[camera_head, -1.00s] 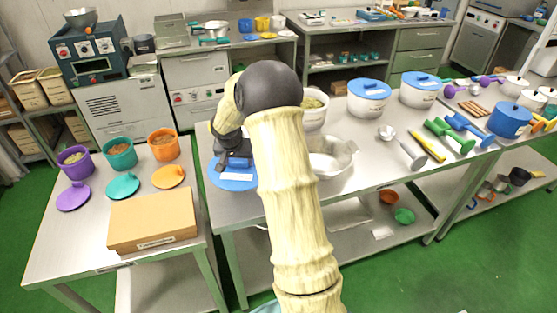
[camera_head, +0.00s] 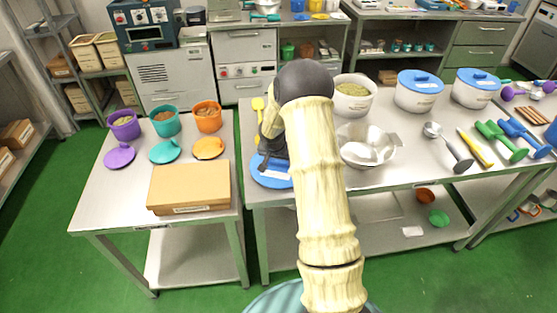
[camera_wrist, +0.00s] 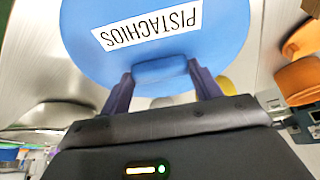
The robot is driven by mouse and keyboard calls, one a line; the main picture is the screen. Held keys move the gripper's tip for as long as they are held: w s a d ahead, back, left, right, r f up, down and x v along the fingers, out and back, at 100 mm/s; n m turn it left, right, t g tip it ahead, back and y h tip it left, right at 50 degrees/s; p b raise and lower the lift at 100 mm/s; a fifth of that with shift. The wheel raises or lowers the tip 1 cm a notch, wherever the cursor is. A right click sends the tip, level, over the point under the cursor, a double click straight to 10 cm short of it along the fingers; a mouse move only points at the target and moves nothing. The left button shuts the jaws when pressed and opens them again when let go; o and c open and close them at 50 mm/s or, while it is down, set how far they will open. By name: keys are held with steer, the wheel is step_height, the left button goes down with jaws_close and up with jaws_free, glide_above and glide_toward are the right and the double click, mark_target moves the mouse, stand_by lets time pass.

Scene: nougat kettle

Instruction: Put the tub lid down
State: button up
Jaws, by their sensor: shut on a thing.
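The tub lid (camera_head: 268,181) is a flat blue disc with a white label. In the wrist view the lid (camera_wrist: 95,45) fills the top, and its label reads PISTACHIOS. My gripper (camera_wrist: 160,82) is shut on the lid's blue handle. In the head view my gripper (camera_head: 272,158) is dark and partly hidden behind my arm. The lid shows at the left end of the long steel table (camera_head: 300,190); I cannot tell whether it touches the top. An open white tub (camera_head: 352,106) with greenish contents stands behind and right of it.
A steel bowl (camera_head: 366,146) stands right of the lid. Two white tubs with blue lids (camera_head: 418,90) (camera_head: 473,90) stand farther right. A left table holds a cardboard box (camera_head: 190,186) and three coloured tubs with their lids off. A gap separates the tables.

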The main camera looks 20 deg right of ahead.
steer(key=shift+f, duration=0.35)
steer(key=shift+f, duration=0.15)
steer(key=o, duration=1)
steer(key=shift+r, duration=0.2)
steer(key=v, duration=1.2)
steer(key=shift+b, duration=0.45)
steer(key=shift+s, duration=0.15)
